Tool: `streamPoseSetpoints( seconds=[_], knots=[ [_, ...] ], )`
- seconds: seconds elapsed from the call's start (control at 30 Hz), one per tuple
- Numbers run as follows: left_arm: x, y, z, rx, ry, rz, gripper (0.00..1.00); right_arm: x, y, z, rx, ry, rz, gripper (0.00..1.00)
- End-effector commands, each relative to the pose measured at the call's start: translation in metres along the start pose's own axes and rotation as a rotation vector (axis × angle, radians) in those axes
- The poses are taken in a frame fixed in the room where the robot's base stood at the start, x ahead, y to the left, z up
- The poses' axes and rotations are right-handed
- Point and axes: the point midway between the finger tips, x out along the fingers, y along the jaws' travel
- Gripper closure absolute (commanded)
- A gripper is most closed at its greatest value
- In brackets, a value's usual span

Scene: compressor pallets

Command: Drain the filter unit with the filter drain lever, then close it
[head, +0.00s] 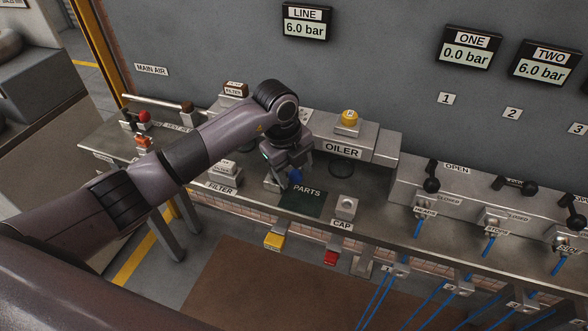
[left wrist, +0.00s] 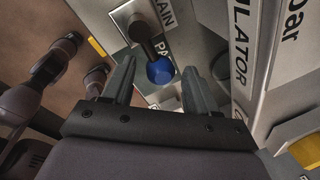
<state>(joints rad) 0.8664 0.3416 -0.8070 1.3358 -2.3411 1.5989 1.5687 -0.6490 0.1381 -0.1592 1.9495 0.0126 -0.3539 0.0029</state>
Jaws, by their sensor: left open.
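The filter drain lever has a dark arm and a blue ball knob. The knob (head: 296,175) shows just under my left gripper (head: 288,164) in the head view. In the left wrist view the lever (left wrist: 153,47) rises from a light plate beside a partly cut-off DRAIN label (left wrist: 163,12). Its blue knob (left wrist: 160,71) lies between the open fingertips (left wrist: 158,78) in the picture; I see no finger closed on it. My right gripper is not in view.
The OILER block (head: 342,150) with a yellow knob (head: 348,117) stands behind. Valve levers (head: 431,180) line the right bench. The LINE gauge (head: 305,21) reads 6.0 bar.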

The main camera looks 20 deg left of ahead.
Motion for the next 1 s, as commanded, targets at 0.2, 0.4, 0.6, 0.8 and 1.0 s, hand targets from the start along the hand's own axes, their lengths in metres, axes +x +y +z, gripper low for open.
streamPoseSetpoints(
  seconds=[0.2, 0.4, 0.6, 0.8, 1.0],
  knots=[
    [0.0068, -0.0002, -0.0003, 0.001, -0.001, -0.001, 0.42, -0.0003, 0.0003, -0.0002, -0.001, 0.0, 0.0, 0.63],
    [0.0066, -0.0002, -0.0003, 0.001, 0.0, -0.001, 0.61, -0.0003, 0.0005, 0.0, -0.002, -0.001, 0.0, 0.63],
    [0.0065, -0.0001, -0.0003, 0.001, 0.0, -0.001, 0.97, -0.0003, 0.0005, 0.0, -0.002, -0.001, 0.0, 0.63],
    [0.0062, 0.0008, -0.0004, 0.019, 0.004, -0.001, 0.97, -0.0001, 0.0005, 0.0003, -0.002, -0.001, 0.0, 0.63],
    [0.0057, 0.0045, -0.002, 0.099, 0.019, -0.001, 0.97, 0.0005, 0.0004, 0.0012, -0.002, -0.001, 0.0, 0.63]
  ],
)
